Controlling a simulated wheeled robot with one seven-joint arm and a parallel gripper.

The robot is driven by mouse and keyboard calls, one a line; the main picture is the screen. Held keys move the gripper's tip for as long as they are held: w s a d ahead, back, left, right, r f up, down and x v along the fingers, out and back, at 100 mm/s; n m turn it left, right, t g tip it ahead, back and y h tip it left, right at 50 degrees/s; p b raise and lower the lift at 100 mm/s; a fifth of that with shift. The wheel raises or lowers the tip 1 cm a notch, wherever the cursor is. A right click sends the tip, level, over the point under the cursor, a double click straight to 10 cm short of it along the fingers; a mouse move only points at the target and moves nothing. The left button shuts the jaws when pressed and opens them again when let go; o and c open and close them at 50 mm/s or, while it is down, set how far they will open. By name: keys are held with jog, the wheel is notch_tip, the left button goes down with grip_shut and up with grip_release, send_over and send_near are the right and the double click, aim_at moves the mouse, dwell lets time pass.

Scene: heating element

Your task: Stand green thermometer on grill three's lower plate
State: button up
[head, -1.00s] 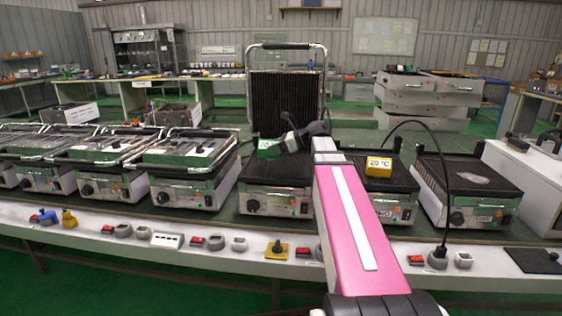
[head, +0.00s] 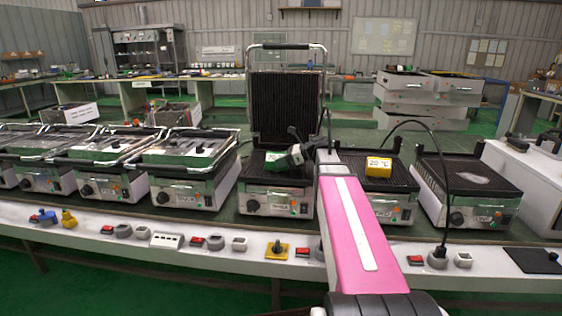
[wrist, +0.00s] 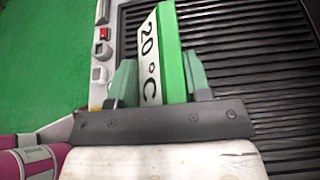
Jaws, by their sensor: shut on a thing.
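The green thermometer (head: 274,157) has a white face reading 20 °C, which shows in the wrist view (wrist: 160,55). My gripper (head: 286,158) is shut on it, with one finger on each side in the wrist view (wrist: 162,82). The thermometer is over the ribbed lower plate (head: 262,172) of the centre grill, whose lid (head: 286,105) stands open. The ribbed plate fills the right of the wrist view (wrist: 255,60). I cannot tell whether the thermometer's base touches the plate. My gripper and arm hide part of the plate's right side.
A yellow thermometer (head: 378,167) stands on the grill to the right. Another open-plate grill (head: 470,180) with a black cable is farther right. Several closed grills (head: 185,160) stand to the left. Switches and plugs line the bench's front edge.

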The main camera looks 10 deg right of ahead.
jog(key=o, duration=1)
jog(key=shift+f, duration=0.1)
jog(key=shift+d+r, duration=0.25)
jog(key=v, duration=1.1)
jog(key=shift+s+d+r, duration=0.15)
jog(key=shift+d, duration=0.05)
